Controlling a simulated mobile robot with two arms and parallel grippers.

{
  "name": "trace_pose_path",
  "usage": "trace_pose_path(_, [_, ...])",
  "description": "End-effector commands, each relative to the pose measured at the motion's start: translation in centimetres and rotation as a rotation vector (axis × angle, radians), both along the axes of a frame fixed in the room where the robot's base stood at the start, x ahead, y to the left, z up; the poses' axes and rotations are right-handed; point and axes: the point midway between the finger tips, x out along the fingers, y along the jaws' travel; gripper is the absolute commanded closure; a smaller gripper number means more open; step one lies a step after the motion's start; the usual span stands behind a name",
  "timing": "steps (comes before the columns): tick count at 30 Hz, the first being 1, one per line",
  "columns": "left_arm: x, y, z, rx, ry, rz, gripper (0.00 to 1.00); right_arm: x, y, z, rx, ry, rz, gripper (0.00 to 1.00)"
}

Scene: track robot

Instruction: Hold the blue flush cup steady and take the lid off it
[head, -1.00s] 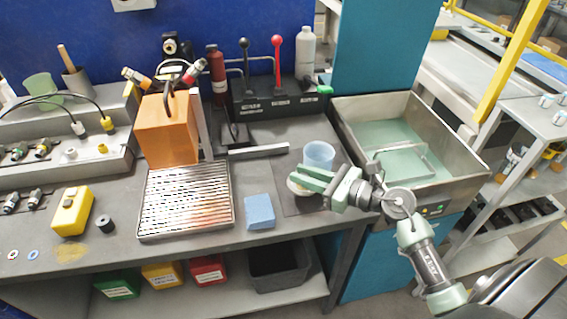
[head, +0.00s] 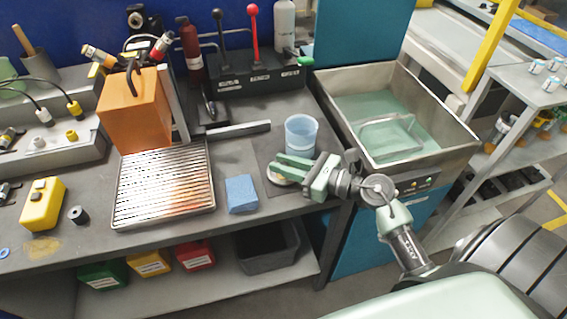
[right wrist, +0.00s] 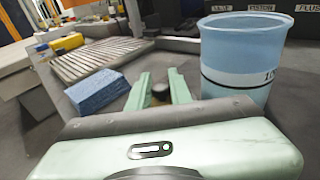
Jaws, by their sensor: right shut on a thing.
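The blue flush cup (head: 301,135) stands upright on a dark mat on the bench, and its top looks open. It also shows large at the right of the right wrist view (right wrist: 243,65). My right gripper (head: 280,167) is beside the cup, on its near left side, apart from it. Its fingers are shut on a small dark knob (right wrist: 160,91), which looks like part of the lid. The pale round lid (head: 281,179) shows under the fingertips, partly hidden by them, close to the bench. I cannot tell whether it touches the mat. My left gripper is not in view.
A blue sponge block (head: 241,194) lies left of my right gripper, next to a slatted metal tray (head: 206,215). An orange box (head: 135,112) stands behind the tray. A steel sink (head: 455,145) is to the right. A lever panel (head: 250,95) stands behind the cup.

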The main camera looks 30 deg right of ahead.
Motion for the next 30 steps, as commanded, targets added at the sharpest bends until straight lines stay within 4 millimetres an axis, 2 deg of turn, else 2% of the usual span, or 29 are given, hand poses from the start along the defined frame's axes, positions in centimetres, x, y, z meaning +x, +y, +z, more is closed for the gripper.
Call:
trace_pose_path(6, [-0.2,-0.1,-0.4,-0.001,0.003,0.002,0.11,0.0,0.0,-0.4,0.000,0.001,0.001,1.00])
trace_pose_path(7, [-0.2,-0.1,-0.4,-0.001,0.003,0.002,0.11,0.0,0.0,-0.5,0.000,0.002,0.001,0.72])
trace_pose_path(9, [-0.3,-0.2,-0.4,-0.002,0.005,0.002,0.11,0.0,0.1,-0.5,0.001,0.003,0.002,0.58])
trace_pose_path(18, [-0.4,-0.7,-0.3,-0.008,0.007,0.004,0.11,0.0,0.1,-0.4,0.002,0.003,0.002,0.58])
trace_pose_path(23, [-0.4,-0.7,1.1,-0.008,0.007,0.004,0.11,0.0,0.1,1.1,0.003,0.002,0.001,0.58])
trace_pose_path(25, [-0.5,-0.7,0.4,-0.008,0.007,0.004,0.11,-1.0,-0.5,0.6,-0.001,0.006,0.000,0.58])
trace_pose_path(30, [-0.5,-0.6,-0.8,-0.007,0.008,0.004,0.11,-4.3,-2.6,1.0,-0.003,0.005,0.000,0.58])
